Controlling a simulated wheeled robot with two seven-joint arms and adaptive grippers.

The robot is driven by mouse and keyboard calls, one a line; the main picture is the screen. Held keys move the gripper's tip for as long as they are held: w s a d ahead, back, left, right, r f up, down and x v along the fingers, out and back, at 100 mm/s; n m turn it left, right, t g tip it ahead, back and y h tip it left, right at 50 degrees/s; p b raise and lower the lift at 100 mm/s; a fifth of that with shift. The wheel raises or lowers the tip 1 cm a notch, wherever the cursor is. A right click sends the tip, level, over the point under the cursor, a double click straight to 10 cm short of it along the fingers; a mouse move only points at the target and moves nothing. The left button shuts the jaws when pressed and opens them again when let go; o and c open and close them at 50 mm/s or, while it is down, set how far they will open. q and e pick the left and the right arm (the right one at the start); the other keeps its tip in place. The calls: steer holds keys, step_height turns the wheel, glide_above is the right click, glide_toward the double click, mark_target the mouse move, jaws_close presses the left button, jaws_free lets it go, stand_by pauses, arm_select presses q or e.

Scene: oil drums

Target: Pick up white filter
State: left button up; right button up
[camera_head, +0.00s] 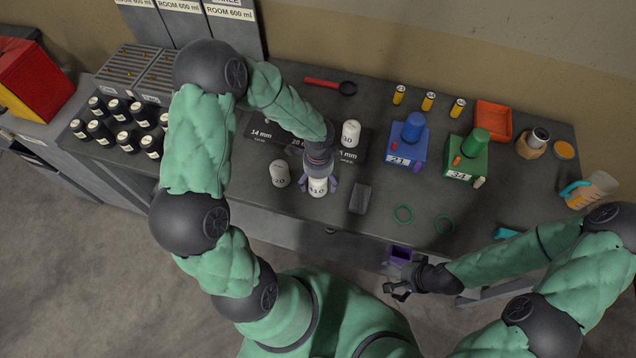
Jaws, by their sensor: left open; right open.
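Three white filters with dark numbers are on the dark bench. One white filter (318,188) is directly under my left gripper (319,184), whose open fingers stand on both sides of it. Another white filter (279,174) stands just to the left, and a third white filter (350,134) stands further back on a dark block. Whether my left fingers touch the filter cannot be told.
Black bottles (118,110) crowd the bench's left side. A dark grey block (360,198) lies right of my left gripper. Green rings (403,214), a blue unit (407,145), a green unit (467,158) and an orange tray (493,120) are to the right. A red magnifier (330,86) lies at the back.

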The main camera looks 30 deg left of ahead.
arm_select(q)
steer(key=shift+f, duration=0.7)
steer(key=c, duration=1.5)
steer(key=shift+o, duration=0.2)
steer(key=shift+r, duration=0.15)
